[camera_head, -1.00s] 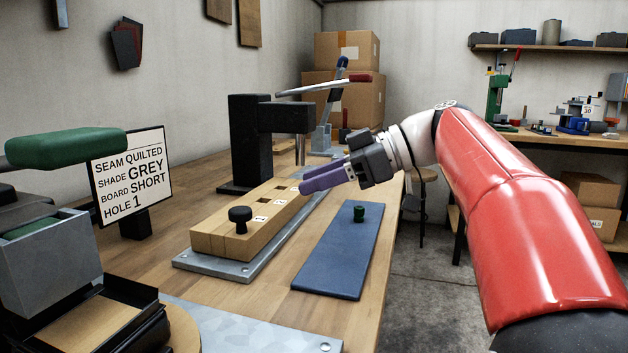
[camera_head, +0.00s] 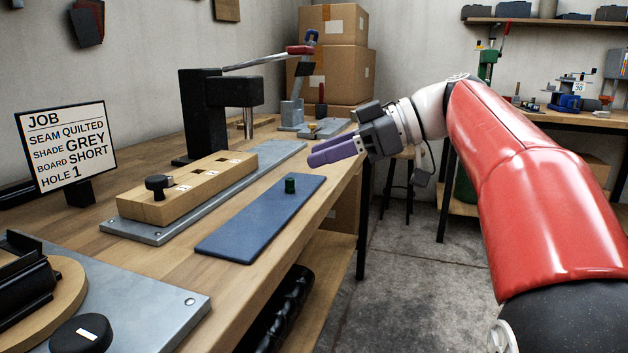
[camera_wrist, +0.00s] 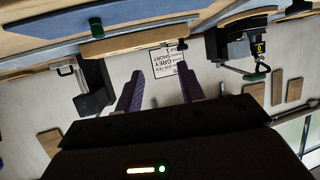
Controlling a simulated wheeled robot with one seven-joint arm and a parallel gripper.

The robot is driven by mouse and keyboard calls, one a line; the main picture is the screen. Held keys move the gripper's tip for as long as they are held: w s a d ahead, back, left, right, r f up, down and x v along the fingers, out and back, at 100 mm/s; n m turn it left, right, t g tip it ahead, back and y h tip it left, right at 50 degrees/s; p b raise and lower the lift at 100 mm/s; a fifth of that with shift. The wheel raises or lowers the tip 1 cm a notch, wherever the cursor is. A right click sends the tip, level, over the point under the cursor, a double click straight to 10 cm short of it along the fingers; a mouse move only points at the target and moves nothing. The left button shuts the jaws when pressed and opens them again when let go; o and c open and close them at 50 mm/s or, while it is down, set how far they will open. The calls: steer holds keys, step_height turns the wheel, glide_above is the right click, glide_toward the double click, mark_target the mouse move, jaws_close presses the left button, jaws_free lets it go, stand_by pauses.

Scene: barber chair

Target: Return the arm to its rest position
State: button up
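My gripper (camera_head: 312,155) is in the upper middle of the head view, its two purple fingers pointing left. It is in the air near the bench's right edge, above and beyond the blue mat (camera_head: 245,232). The wrist view shows the fingers (camera_wrist: 160,72) apart with nothing held between them. My red and white arm reaches in from the right. The job sign (camera_head: 66,146) reads seam quilted, shade grey, board short, hole 1. A wooden block (camera_head: 205,184) with holes has a black knob (camera_head: 158,186) at its near end.
A black press (camera_head: 198,120) stands behind the block. A small green cylinder (camera_head: 290,185) stands on the mat. A lever tool (camera_head: 297,105) and cardboard boxes (camera_head: 338,65) are further back. Open floor (camera_head: 405,250) lies right of the bench, with a stool (camera_head: 399,185) beyond.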

steer(key=s+d+f+m+t+h, duration=0.1)
steer(key=s+d+f+m+h, duration=0.3)
steer(key=s+f, duration=0.3)
steer(key=s+d+f+m+t+h, duration=0.1)
steer(key=s+d+f+m+h, duration=0.4)
steer(key=f, duration=0.7)
steer(key=s+d+f+m+t+h, duration=0.2)
steer(key=s+d+f+m+h, duration=0.2)
steer(key=s+f+m, duration=0.3)
step_height(320, 180, down, 3)
steer(key=shift+s+d+f+m+h, duration=0.2)
steer(key=shift+s+d+m+h, duration=0.15)
steer(key=shift+s, duration=0.65)
